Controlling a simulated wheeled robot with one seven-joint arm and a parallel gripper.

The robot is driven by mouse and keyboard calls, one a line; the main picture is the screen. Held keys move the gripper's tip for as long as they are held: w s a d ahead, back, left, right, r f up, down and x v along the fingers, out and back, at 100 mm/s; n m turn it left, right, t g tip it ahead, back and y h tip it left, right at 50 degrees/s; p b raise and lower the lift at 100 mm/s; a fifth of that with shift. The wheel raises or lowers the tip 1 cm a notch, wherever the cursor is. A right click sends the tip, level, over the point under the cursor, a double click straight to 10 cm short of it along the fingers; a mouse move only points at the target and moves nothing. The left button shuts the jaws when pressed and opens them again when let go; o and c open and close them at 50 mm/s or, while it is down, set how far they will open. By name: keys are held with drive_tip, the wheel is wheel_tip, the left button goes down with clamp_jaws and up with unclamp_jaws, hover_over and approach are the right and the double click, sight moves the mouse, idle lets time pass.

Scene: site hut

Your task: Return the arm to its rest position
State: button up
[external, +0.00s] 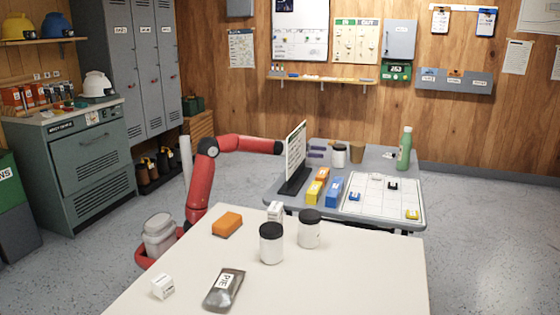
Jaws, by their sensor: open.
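My red arm (200,188) stands behind the white table, with its elbow bent and its forearm stretched level to the right. Its dark wrist end meets the left edge of an upright sign board (295,150) in the picture, and the board hides much of the hand. Two short purplish bars past the board's right edge look like the parted fingers of my gripper (316,151). I see nothing held between them. They show over the far part of the grey table (275,195), near a dark-lidded white jar (339,155); their exact height is unclear.
The grey table also holds a brown cup (357,152), a green bottle (404,148), yellow and blue boxes (334,191) and a marked white board (375,208). The nearer white table (350,285) bears jars, an orange block (227,224) and a grey pouch (224,289). Open floor lies left.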

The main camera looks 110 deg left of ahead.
drive_tip(key=shift+s, duration=0.65)
drive_tip(key=shift+d+r, duration=0.1)
